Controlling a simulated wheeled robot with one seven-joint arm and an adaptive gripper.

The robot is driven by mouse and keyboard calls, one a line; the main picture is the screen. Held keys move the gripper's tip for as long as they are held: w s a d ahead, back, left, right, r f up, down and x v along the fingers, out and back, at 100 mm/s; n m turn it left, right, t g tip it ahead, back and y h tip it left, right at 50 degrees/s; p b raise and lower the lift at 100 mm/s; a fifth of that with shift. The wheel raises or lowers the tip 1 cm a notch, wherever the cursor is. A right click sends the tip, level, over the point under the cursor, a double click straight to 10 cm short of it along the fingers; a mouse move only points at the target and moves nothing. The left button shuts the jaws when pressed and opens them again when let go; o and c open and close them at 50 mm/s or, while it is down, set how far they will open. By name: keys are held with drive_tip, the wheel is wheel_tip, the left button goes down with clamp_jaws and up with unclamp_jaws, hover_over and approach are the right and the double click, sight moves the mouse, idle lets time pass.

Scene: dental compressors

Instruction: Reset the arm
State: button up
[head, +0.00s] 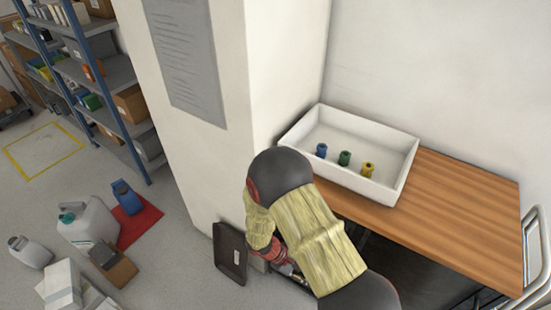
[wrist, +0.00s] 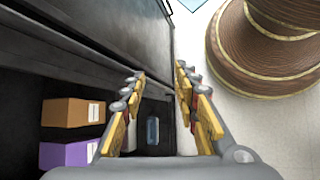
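My gripper (wrist: 160,75) shows in the wrist view, with its two yellow-padded fingers apart and nothing held between them. Beyond the fingers is a dark cabinet-like body (wrist: 100,35) with an open shelf space. In the head view my arm, in a straw-coloured sleeve, bends down in front of the wooden table (head: 465,205). Its end hangs low by the table's left side, near a dark upright panel (head: 230,252). The fingers are mostly hidden there.
A white tray (head: 397,187) on the table holds a blue (head: 321,150), a green (head: 344,158) and a yellow piece (head: 367,169). An orange-brown box (wrist: 72,112) and a purple box (wrist: 68,155) sit inside the dark body. Jugs and boxes stand on the floor at left.

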drive_tip(key=s+d+r+m+t+y, duration=0.2)
drive_tip(key=s+r+m, duration=0.1)
drive_tip(key=r, duration=1.2)
drive_tip(key=s+d+r+m+t+y+p, duration=0.1)
drive_tip(key=s+r, duration=0.4)
drive_tip(key=r, duration=1.1)
drive_tip(key=s+d+r+m+t+y, duration=0.3)
drive_tip(key=s+r+m+t+y, duration=0.1)
drive_tip(key=r, duration=1.1)
drive_tip(key=shift+r+m+y+p, duration=0.25)
drive_tip(key=shift+m+y, duration=0.35)
drive_tip(key=shift+m, duration=0.5)
drive_tip(key=shift+d, duration=0.15)
